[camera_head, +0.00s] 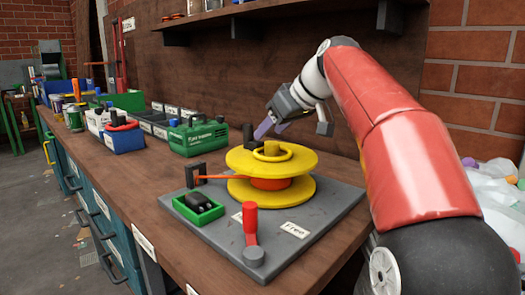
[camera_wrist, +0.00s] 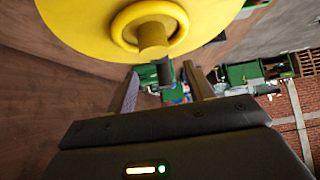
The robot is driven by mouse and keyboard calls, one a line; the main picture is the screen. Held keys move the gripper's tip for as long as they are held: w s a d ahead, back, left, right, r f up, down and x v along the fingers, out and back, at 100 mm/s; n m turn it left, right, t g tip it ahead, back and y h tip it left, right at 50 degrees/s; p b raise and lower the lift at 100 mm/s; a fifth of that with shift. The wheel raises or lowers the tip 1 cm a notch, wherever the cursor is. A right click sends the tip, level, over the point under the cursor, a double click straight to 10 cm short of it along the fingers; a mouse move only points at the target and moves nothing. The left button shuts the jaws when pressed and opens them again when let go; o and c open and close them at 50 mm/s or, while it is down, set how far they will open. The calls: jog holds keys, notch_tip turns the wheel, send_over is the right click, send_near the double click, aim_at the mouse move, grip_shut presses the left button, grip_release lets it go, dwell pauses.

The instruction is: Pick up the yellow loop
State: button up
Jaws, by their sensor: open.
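The yellow loop (camera_head: 272,158) is a small ring lying on the top disc of a larger yellow spool (camera_head: 240,165), around a short peg (camera_head: 271,148). In the wrist view the loop (camera_wrist: 118,26) shows at the top, around the brownish peg (camera_wrist: 154,42), and its upper edge is cut off by the frame. My gripper (camera_head: 268,128) is above and behind the spool, near the loop. The wrist view shows its two fingers apart and nothing between them (camera_wrist: 160,74). It does not appear to touch the loop.
The spool stands on a grey board (camera_head: 330,205) with a red-handled lever (camera_head: 250,222), an orange rod (camera_head: 218,178) and a green tray (camera_head: 198,210). Green and blue bins (camera_head: 197,138) line the bench to the left. A shelf (camera_head: 225,12) hangs above.

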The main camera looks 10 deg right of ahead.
aim_at(261, 143)
jog(key=x, duration=0.5)
jog(key=shift+w+a, duration=0.1)
jog(key=shift+w, duration=0.25)
jog(key=c, duration=1)
jog(key=shift+c, duration=0.2)
notch_tip(261, 143, up, 10)
jog(key=p, duration=0.4)
